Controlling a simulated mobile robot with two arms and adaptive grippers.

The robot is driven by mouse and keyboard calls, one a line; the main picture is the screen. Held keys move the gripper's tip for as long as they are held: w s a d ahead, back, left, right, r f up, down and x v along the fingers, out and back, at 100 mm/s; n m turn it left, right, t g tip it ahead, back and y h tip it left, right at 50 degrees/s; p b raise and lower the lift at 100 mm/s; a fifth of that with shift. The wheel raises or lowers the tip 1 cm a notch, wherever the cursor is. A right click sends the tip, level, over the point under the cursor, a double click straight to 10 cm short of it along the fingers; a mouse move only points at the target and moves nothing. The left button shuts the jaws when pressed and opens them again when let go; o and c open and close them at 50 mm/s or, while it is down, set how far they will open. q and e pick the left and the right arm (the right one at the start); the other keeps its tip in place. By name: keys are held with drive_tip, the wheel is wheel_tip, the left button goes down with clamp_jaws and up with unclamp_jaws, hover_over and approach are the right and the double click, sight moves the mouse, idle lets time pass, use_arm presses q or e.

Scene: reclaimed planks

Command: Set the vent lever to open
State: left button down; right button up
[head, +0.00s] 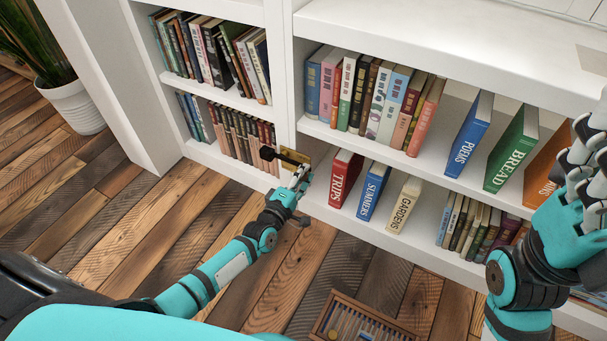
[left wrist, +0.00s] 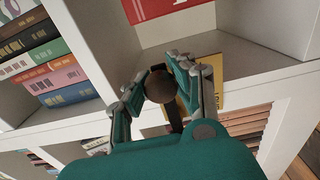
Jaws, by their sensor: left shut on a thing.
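The vent lever (head: 288,156) is a dark bar with a round end, set on a brass plate (head: 291,154) on the white shelf front, by the upright between the two bookcase sections. In the left wrist view the round dark knob (left wrist: 160,86) of the lever sits between my fingers, with part of the brass plate (left wrist: 207,72) behind the right finger. My left gripper (head: 299,178) is at the lever and shut on it; its fingertips also show in the left wrist view (left wrist: 158,78). My right gripper (head: 588,150) is raised at the right edge, partly cut off, away from the lever.
Books stand on the white shelves, with a red book (head: 345,179) and a blue book (head: 373,190) just right of the lever. A potted plant (head: 73,105) stands at left. Floor is clear at left.

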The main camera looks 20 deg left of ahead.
use_arm(q)
drive_tip(key=shift+s+a+f, duration=0.1)
drive_tip(key=shift+s+f, duration=0.1)
drive_tip(key=shift+f, duration=0.05)
drive_tip(key=c, duration=1.6)
unclamp_jaws()
drive_tip(key=o, duration=0.5)
drive_tip(key=shift+a+r, duration=0.1)
drive_tip(key=shift+r, duration=0.05)
drive_tip(key=shift+o, duration=0.6)
drive_tip(key=s+a, duration=0.1)
drive_tip(key=s, duration=1.1)
drive_tip(key=shift+a, duration=0.25)
